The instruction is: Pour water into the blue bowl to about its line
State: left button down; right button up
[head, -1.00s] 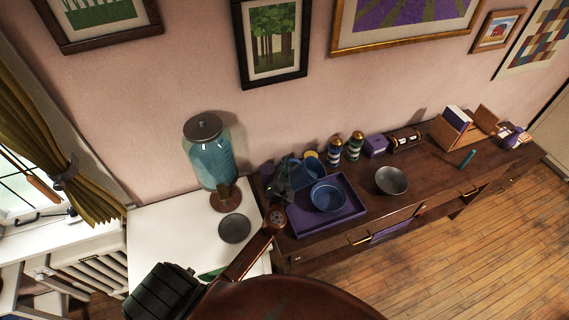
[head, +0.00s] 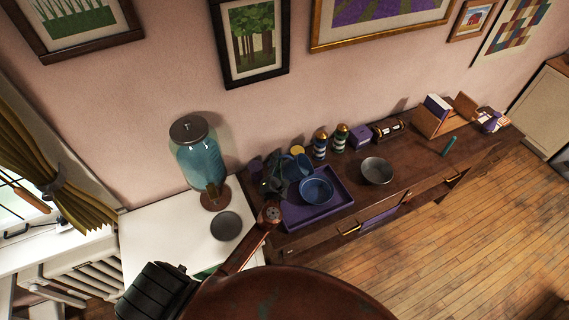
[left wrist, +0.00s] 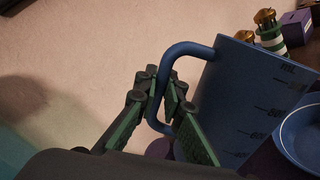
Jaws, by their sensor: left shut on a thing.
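The blue bowl (head: 317,191) sits on a purple tray (head: 291,219) on the dark wooden sideboard. It also shows at the right edge of the left wrist view (left wrist: 305,138). My left gripper (head: 271,186) is shut on the handle of a blue measuring jug (head: 291,167), just behind and left of the bowl. In the left wrist view the jug (left wrist: 235,95) has dark scale marks and looks tilted, with the gripper fingers (left wrist: 166,112) around its handle. I cannot see the water level in the jug or the bowl's line. My right gripper is not in view.
A glass water dispenser (head: 203,160) stands on the white cabinet, with a grey plate (head: 226,226) in front. Two striped shakers (head: 320,146), a grey bowl (head: 376,171) and a purple box (head: 361,135) stand on the sideboard. Free wood surrounds the grey bowl.

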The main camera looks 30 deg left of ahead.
pick_arm(q)
jog(key=shift+d+r, duration=0.1)
jog(key=shift+r, duration=0.1)
dwell(0.5)
jog(key=shift+d+p, duration=0.1)
jog(key=shift+p, duration=0.4)
jog(key=shift+d+r+m+p, duration=0.1)
jog(key=shift+r+m+p, duration=0.05)
jog(key=shift+m+p, duration=0.2)
dwell(0.4)
jog(key=shift+w+d+m+p, duration=0.15)
jog(key=shift+d+m+p, duration=0.25)
jog(key=shift+p, duration=0.25)
dwell(1.5)
jog(key=shift+w+d+f+m+p, duration=0.15)
jog(key=shift+d+m+p, duration=0.15)
jog(key=shift+m+p, duration=0.2)
jog(key=shift+w+d+f+m+p, duration=0.1)
jog(key=shift+d+m+p, duration=0.25)
jog(key=shift+p, duration=0.1)
dwell(3.0)
